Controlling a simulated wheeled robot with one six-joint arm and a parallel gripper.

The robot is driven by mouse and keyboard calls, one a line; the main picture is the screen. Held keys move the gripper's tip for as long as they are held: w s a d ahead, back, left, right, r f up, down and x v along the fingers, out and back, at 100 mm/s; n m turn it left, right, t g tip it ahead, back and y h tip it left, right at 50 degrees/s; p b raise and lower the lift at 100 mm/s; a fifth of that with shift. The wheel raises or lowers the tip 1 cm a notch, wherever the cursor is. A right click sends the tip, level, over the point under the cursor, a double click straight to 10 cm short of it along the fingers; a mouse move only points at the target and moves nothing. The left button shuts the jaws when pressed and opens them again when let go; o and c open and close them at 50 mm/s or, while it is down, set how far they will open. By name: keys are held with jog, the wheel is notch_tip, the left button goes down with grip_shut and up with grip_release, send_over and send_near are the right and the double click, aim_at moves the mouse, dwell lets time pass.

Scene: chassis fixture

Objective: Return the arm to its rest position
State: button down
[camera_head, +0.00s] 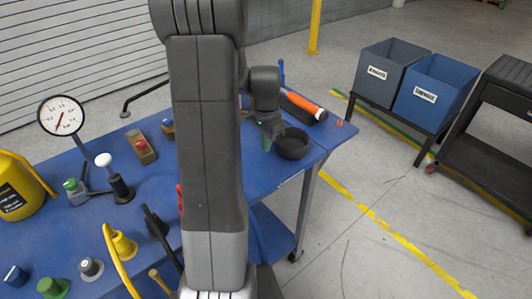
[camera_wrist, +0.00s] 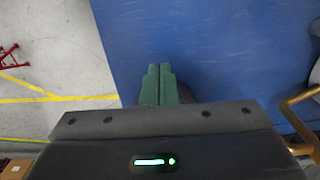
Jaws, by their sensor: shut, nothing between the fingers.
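My gripper (camera_head: 268,138) hangs past my arm links, above the right end of the blue table (camera_head: 262,185). In the wrist view my gripper (camera_wrist: 159,68) has its two green fingertips together, with nothing between them, over the table's edge area. A dark round bowl (camera_head: 293,146) is close by my gripper in the head view; I cannot tell whether they touch. My upright arm link hides the middle of the table.
A pressure gauge (camera_head: 61,117), a yellow canister (camera_head: 18,188) and several knobs occupy the table's left. Grey (camera_head: 388,70) and blue (camera_head: 434,97) bins stand right, beside a dark cart (camera_head: 496,125). Floor between is clear.

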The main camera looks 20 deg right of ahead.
jog(key=shift+r, duration=2.35)
jog(key=shift+f, duration=0.1)
